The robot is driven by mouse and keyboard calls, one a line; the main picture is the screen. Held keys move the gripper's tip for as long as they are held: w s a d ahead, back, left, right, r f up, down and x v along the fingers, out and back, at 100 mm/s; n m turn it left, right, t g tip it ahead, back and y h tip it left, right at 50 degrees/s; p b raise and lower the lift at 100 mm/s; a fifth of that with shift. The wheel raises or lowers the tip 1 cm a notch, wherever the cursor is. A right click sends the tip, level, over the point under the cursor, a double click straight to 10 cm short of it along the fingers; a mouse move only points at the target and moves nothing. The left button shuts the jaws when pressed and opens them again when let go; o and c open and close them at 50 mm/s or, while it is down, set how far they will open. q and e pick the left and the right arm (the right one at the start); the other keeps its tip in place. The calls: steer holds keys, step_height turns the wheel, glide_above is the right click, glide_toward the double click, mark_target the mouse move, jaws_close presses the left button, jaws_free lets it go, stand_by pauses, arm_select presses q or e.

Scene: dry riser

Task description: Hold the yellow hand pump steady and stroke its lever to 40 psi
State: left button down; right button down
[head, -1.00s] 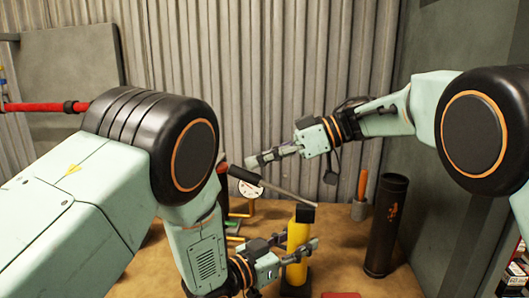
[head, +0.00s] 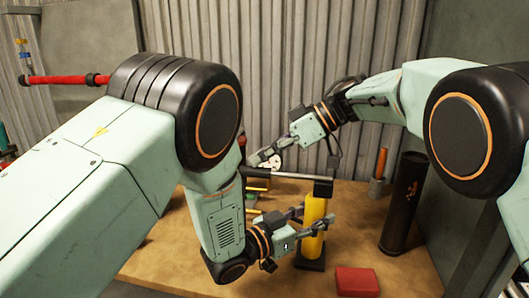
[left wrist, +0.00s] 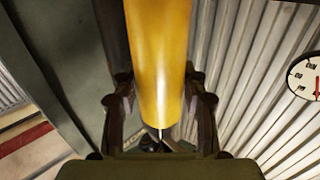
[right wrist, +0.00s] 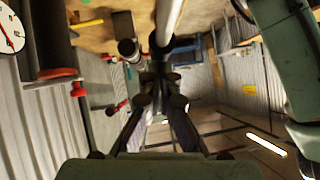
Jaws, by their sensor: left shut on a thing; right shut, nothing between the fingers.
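The yellow hand pump (head: 313,212) stands upright on its black base on the bench. My left gripper (head: 318,222) is shut around its body, which also shows between the fingers in the left wrist view (left wrist: 160,60). The pump's lever (head: 296,176) runs from the black pump head to the left and looks nearly level. My right gripper (head: 257,160) is shut and empty, at the lever's black-grip end; the pale lever rod (right wrist: 168,20) lies just past its fingertips. I cannot tell whether they touch. The white gauge (left wrist: 308,76) has a red needle; its reading is unclear.
A dark upright cylinder (head: 405,205) and an orange-handled tool (head: 381,163) stand right of the pump. A red box (head: 357,281) lies at the bench's front. Corrugated wall (head: 290,70) closes the back. The bench between pump and cylinder is clear.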

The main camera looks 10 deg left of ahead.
steer(key=shift+f, duration=0.2)
arm_select(q)
steer(key=shift+r, duration=0.1)
arm_select(e)
steer(key=w+d+r, duration=0.2)
steer(key=d+r, duration=0.5)
steer(key=r, duration=0.4)
steer(key=shift+r, duration=0.15)
steer(key=shift+d, duration=0.1)
stand_by(0.4)
arm_select(q)
steer(key=c, duration=0.6)
jaws_free()
steer(key=shift+c, duration=0.2)
